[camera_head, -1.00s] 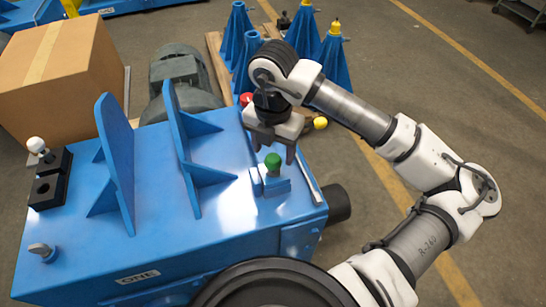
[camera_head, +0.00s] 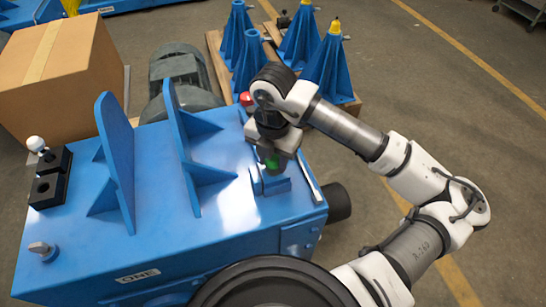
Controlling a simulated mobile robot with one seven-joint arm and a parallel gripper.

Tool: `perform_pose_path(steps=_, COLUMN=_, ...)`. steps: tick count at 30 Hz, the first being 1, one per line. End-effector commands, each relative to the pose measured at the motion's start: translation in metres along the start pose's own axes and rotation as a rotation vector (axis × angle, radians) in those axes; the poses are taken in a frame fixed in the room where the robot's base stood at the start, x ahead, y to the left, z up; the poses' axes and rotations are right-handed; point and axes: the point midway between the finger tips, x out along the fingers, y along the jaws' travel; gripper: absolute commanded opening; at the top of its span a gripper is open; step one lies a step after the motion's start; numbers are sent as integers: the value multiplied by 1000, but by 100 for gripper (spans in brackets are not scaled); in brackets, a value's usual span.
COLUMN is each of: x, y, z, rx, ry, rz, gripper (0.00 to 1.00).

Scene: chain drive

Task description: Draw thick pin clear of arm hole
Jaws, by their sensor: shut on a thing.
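The thick pin shows as a green knob (camera_head: 271,164) at the right end of the blue machine top. My gripper (camera_head: 271,163) is over it, fingers pointing down, shut on the green knob. The knob is partly hidden by the fingers. Below it is a small blue bracket (camera_head: 277,184) on the machine top, and I cannot see the pin's shaft or the hole. I cannot tell how deep the pin sits.
Two blue upright plates (camera_head: 116,160) stand on the machine top (camera_head: 150,240). A black block (camera_head: 48,186) with a white-knobbed pin (camera_head: 36,144) sits at the left edge. A red button (camera_head: 246,99) is behind my gripper. Blue cones (camera_head: 331,72) stand on a pallet beyond.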

Motion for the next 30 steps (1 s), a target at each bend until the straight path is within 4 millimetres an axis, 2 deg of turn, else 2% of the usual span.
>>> perform_pose_path(steps=1, x=0, y=0, z=0, rx=0, ry=0, rz=0, gripper=12)
perform_pose_path(steps=3, x=0, y=0, z=0, rx=0, ry=0, rz=0, gripper=4)
perform_pose_path(steps=8, x=-4, y=0, z=0, rx=0, ry=0, rz=0, gripper=4)
perform_pose_path(steps=30, x=-42, y=0, z=0, rx=0, ry=-1, rz=1, gripper=4)
